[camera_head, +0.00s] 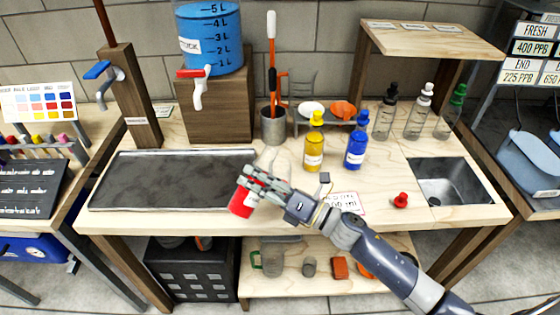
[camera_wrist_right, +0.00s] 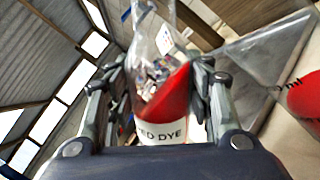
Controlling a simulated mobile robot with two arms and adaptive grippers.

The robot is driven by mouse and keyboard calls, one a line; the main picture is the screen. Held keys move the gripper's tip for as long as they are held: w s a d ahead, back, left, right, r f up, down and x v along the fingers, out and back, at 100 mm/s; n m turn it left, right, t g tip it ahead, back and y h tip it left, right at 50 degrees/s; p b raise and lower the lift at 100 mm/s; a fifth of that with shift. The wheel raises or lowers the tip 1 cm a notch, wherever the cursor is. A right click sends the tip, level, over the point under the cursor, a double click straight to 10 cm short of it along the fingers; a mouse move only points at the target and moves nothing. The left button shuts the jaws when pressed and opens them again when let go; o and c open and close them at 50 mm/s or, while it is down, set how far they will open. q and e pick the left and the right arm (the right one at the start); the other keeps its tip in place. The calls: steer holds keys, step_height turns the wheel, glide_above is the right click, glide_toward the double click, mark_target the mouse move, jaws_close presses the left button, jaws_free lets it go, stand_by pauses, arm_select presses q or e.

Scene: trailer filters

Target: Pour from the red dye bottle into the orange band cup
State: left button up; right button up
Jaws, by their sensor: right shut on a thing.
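The red dye bottle (camera_head: 241,203) is tilted at the front edge of the workbench, right of the dark tray. My right gripper (camera_head: 250,184) is shut around it. In the right wrist view the bottle (camera_wrist_right: 163,130) shows its "RED DYE" label, a clear upper part and a slanted red liquid line, between the fingers of the right gripper (camera_wrist_right: 160,95). I cannot pick out the orange band cup for sure; a faint clear shape stands behind the gripper in the head view. My left gripper is out of view.
A yellow bottle (camera_head: 314,150) and a blue bottle (camera_head: 356,148) stand behind my right gripper. A loose red cap (camera_head: 400,201) lies beside a white card (camera_head: 343,203). The dark tray (camera_head: 170,185) is left, the sink (camera_head: 460,181) right. Cups stand on the lower shelf (camera_head: 325,287).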

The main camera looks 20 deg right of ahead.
mark_target(257, 167)
step_height(257, 167, up, 3)
steer(key=shift+d+r+n+p, duration=0.15)
steer(key=shift+n+p, duration=0.35)
steer(key=shift+p, duration=0.35)
steer(key=f+n+b, duration=0.2)
steer(key=f+n+g+b, duration=0.1)
steer(key=f+b, duration=0.2)
steer(key=f+n+b, duration=0.2)
steer(key=f+b, duration=0.1)
steer(key=shift+s+a+n+g, duration=0.2)
steer(key=shift+a+n+g, duration=0.1)
steer(key=shift+a+g, duration=0.1)
step_height(257, 167, up, 2)
steer(key=shift+r+n+p, duration=0.1)
steer(key=shift+n+p, duration=0.5)
steer(key=shift+p, duration=0.4)
steer(key=n, duration=0.1)
steer(key=r+n+p, duration=0.1)
steer(key=p, duration=0.1)
steer(key=shift+s+a+r+n+g, duration=0.15)
steer(key=shift+s+a+n+g, duration=0.15)
steer(key=shift+n+g, duration=0.1)
step_height(257, 167, up, 5)
steer(key=p, duration=0.4)
steer(key=shift+p, duration=0.4)
steer(key=shift+w, duration=0.1)
